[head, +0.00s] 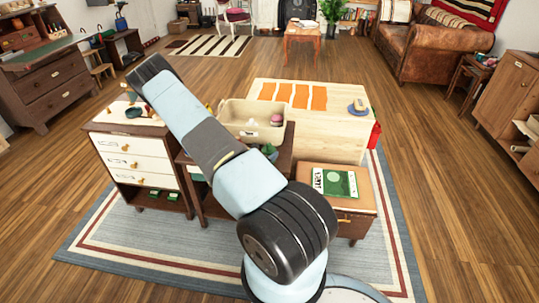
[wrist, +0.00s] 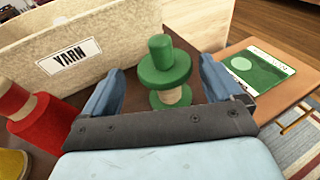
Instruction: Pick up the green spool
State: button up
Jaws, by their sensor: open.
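The green spool (wrist: 166,66) stands upright on a dark brown surface in the wrist view, with a wide upper flange, a top knob and a pale wound middle. My gripper (wrist: 161,80) is open, with one blue-grey finger on each side of the spool. The spool appears between or just beyond the fingertips, with gaps on both sides; the exact depth is hard to tell. In the head view, a small green shape (head: 269,150) beside my arm seems to be the spool, partly hidden. My gripper cannot be made out there.
A cream bin labelled YARN (wrist: 68,58) stands behind left of the spool. A red spool (wrist: 42,118) and a yellow one (wrist: 12,164) are at the left. A green booklet (wrist: 248,70) lies on a lower tan-topped stand at the right. A drawer cabinet (head: 139,164) stands left.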

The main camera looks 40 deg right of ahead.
aim_at(271, 149)
jog(key=x, duration=0.5)
jog(key=shift+s+f, duration=0.1)
jog(key=shift+s, duration=0.1)
jog(key=shift+a, duration=0.1)
jog(key=shift+c, duration=0.3)
jog(key=c, duration=1)
